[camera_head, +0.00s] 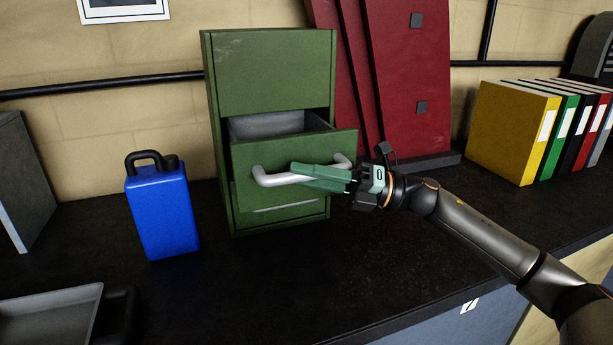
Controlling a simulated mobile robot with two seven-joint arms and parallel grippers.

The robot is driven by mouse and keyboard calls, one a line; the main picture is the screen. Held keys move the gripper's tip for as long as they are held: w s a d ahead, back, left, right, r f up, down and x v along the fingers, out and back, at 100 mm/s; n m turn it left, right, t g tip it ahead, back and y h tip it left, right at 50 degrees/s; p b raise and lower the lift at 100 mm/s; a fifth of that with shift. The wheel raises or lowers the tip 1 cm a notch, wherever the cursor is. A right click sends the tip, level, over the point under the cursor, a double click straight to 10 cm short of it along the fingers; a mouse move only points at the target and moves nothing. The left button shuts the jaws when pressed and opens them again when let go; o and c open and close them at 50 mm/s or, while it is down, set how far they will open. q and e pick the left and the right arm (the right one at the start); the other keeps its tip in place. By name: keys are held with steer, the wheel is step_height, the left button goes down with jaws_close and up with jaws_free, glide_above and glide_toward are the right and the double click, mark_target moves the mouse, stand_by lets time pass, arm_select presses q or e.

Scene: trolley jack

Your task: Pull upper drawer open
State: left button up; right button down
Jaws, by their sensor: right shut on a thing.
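A green cabinet (272,73) stands on the dark worktop against the wall. Its drawer (243,159) is pulled partly out, and its grey inside shows behind the front panel. A white bar handle (272,180) runs across the drawer front. My right gripper (300,179) reaches in from the right with its green fingers shut on the handle, right of its middle. The fingers and palm hide part of the handle's right half. Below, a pale strip shows at the cabinet's lower part. My left gripper is not in view.
A blue canister (162,210) stands left of the cabinet. Red panels (412,80) lean behind on the right, with several binders (513,130) farther right. A grey tray (50,318) lies at the front left. The dark worktop (270,285) is clear before the drawer.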

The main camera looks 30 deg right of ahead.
steer(key=c, duration=0.7)
jaws_free()
steer(key=shift+w, duration=0.1)
steer(key=shift+d+f, duration=0.1)
steer(key=shift+d+f, duration=0.1)
steer(key=shift+d, duration=0.1)
steer(key=b+v, duration=0.3)
steer(key=v, duration=0.9)
steer(key=shift+r, duration=0.25)
